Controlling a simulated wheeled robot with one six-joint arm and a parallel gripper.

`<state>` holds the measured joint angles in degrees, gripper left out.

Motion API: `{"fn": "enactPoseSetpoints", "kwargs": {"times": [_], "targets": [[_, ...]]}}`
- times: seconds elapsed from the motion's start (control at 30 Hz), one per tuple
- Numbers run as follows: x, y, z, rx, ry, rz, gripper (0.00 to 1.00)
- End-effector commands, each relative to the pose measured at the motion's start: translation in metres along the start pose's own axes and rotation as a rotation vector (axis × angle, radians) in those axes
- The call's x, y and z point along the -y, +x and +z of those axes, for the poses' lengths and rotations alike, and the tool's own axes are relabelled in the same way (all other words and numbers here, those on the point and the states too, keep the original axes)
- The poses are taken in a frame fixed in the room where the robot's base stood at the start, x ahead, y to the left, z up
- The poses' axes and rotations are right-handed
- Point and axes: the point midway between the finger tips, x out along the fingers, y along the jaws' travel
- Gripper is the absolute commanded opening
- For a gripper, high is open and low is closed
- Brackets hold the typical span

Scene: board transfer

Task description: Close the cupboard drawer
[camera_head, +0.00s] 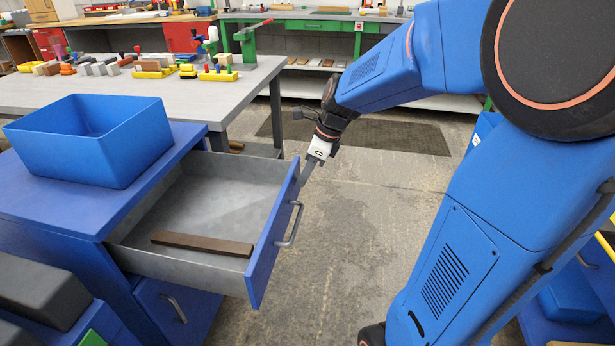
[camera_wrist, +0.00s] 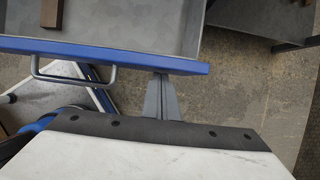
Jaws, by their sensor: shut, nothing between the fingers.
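The cupboard (camera_head: 60,205) is blue, and its top drawer (camera_head: 274,238) is pulled well out. The drawer has a blue front, grey metal walls and a grey handle (camera_head: 291,224). A dark brown bar (camera_head: 202,243) lies inside the drawer near its near wall. My gripper (camera_head: 306,176) is shut and empty, with its fingers at the outer face of the drawer front near its far end. In the wrist view the fingertips (camera_wrist: 161,76) meet the blue drawer front (camera_wrist: 110,54), to the right of the handle (camera_wrist: 75,80). Whether they touch it is hard to tell.
A blue open bin (camera_head: 92,140) stands on the cupboard top. A grey table (camera_head: 180,98) with blocks and tools is behind. A lower drawer handle (camera_head: 173,307) shows below the open drawer. The floor (camera_head: 370,200) right of the drawer is clear.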

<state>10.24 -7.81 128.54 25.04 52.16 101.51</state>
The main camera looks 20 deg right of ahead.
Motion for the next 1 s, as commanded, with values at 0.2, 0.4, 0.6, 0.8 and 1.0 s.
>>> {"fn": "enactPoseSetpoints", "kwargs": {"times": [0.2,0.4,0.6,0.8,1.0], "targets": [[-0.001,0.013,0.033,0.0,-0.005,0.003,0.0],[-0.001,0.032,0.079,0.0,-0.007,0.004,0.0],[-0.002,0.053,0.131,0.0,-0.007,0.003,0.0],[-0.001,0.074,0.183,0.0,-0.006,0.002,0.0],[-0.001,0.092,0.229,0.0,-0.004,0.002,0.0]]}}
